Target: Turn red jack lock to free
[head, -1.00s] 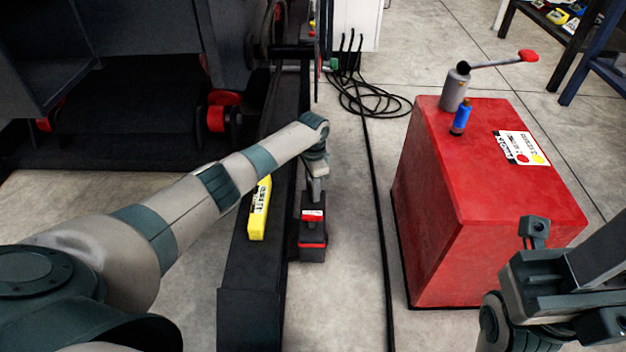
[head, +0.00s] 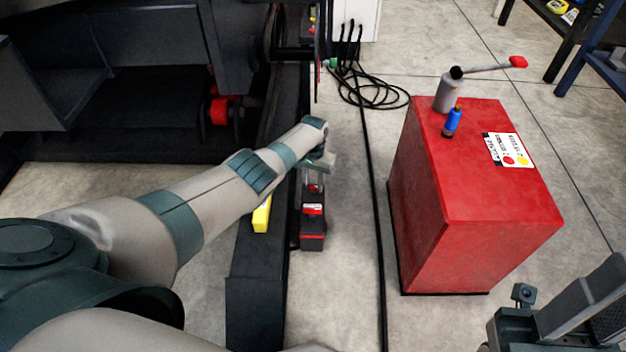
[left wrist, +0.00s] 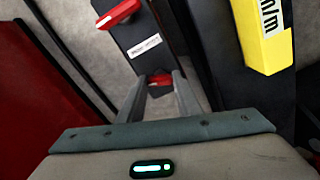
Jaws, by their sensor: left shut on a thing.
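A dark jack unit (head: 312,229) with red parts and a small white label stands low beside a long black beam. In the left wrist view the unit (left wrist: 150,62) shows a red lever (left wrist: 118,14) at its far end and a smaller red part (left wrist: 160,79) between my fingertips. My left gripper (left wrist: 160,88) reaches down over the unit and is shut on this red part, mostly hidden by the fingers. In the head view my left gripper (head: 314,181) is at the unit's far end.
A yellow bar (head: 262,215) lies on the black beam (head: 255,290), partly behind my left arm. A large red cabinet (head: 440,220) with a grey pump and red-tipped lever stands to the right. Black cables (head: 371,220) run along the floor between.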

